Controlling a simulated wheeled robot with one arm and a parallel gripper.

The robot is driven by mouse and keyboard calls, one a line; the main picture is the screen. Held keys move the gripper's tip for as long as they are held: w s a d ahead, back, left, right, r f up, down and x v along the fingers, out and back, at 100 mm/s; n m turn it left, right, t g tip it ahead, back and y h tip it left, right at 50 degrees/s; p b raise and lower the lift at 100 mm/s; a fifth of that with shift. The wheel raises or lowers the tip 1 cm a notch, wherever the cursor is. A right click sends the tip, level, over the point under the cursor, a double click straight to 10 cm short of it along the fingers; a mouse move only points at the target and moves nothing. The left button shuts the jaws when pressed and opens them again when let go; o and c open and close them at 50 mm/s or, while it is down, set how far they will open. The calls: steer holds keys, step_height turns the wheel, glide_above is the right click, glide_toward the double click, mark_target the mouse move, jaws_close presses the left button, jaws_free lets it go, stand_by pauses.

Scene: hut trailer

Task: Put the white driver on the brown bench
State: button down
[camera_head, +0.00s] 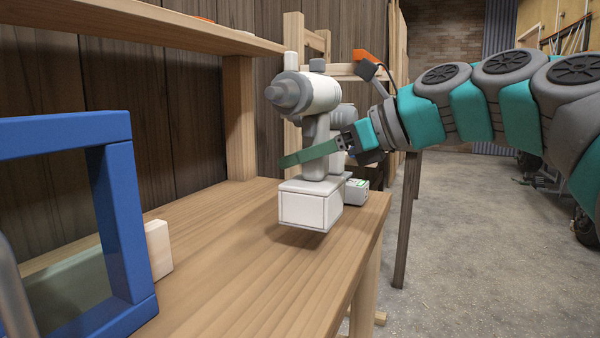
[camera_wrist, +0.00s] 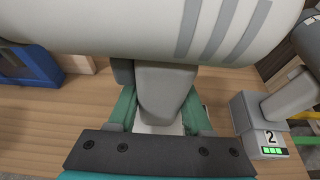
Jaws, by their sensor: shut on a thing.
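The white driver (camera_head: 310,205) is upright, with a grey chuck pointing left and a white block-shaped base. My gripper (camera_head: 308,153) is shut on its grey handle, with a green finger across it. In the wrist view the two green fingers (camera_wrist: 160,112) lie on either side of the handle (camera_wrist: 165,90), and the driver's white body (camera_wrist: 150,25) fills the top. The brown bench (camera_head: 240,270) is below; the driver's base appears just above its top near the right edge, with a shadow beneath. I cannot tell the exact gap.
A second grey-white tool (camera_head: 356,190), marked 2 in the wrist view (camera_wrist: 262,125), stands close behind the driver, partly hidden. A blue frame (camera_head: 122,220) and a pale wooden block (camera_head: 158,248) are at left. A shelf (camera_head: 170,22) hangs above. The front middle of the bench is clear.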

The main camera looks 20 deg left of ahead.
steer(key=shift+w+a+f+b, duration=0.2)
steer(key=shift+w+a+f, duration=0.4)
steer(key=shift+w, duration=0.65)
steer(key=shift+w+a+f+b, duration=0.2)
steer(key=shift+w+a+f, duration=0.15)
steer(key=shift+w+f, duration=0.65)
steer(key=shift+w+a+f+b, duration=0.2)
steer(key=shift+w+a+f, duration=0.3)
steer(key=shift+w, duration=0.95)
steer(key=shift+c, duration=1.6)
jaws_free()
steer(key=shift+f, duration=0.2)
steer(key=shift+d+r, duration=0.15)
steer(key=shift+r, duration=0.05)
steer(key=p+v, duration=0.1)
steer(key=v, duration=1)
steer(key=shift+d+r, duration=0.15)
steer(key=shift+d, duration=0.15)
